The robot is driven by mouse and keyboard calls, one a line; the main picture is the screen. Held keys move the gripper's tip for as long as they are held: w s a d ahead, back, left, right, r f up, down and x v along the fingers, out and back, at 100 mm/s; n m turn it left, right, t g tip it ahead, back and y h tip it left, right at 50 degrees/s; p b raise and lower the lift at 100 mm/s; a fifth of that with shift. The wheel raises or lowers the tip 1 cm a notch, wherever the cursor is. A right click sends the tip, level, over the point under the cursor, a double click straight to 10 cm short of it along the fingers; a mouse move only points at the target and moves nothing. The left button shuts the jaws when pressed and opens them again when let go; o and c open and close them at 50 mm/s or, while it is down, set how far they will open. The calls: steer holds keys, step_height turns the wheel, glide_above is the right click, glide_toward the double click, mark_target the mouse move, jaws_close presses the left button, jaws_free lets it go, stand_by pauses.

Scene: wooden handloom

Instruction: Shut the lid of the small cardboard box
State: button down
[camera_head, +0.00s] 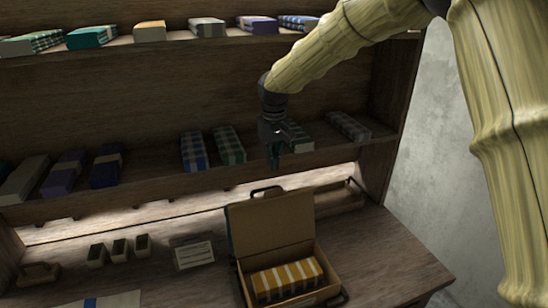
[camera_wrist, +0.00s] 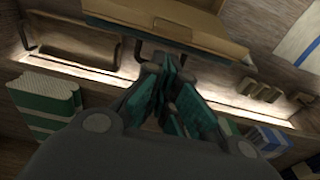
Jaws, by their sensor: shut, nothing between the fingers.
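The small cardboard box (camera_head: 333,288) stands on the table, open, with a yellow and white striped cloth bundle (camera_head: 286,280) inside. Its lid (camera_head: 270,222) stands up at the back, tilted away from the opening, with a dark handle (camera_head: 266,191) on its top edge. My gripper (camera_head: 273,160) is shut and empty, pointing down above and behind the lid, in front of the lower shelf. In the wrist view my gripper (camera_wrist: 172,100) has its teal fingertips together, and the lid (camera_wrist: 165,33) shows at the top. The gripper appears apart from the lid.
The lower shelf (camera_head: 150,190) holds several folded cloths close behind my gripper; the upper shelf holds more. A wooden tray (camera_head: 340,198) sits at the table's back right. A small card (camera_head: 194,255) and small dark blocks (camera_head: 119,250) lie left of the box. The table's right front is clear.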

steer(key=f, duration=0.2)
steer(key=f+p, duration=0.1)
steer(key=f, duration=0.1)
steer(key=f+p, duration=0.1)
steer(key=f, duration=0.2)
steer(key=shift+w+f, duration=0.1)
steer(key=shift+w, duration=0.2)
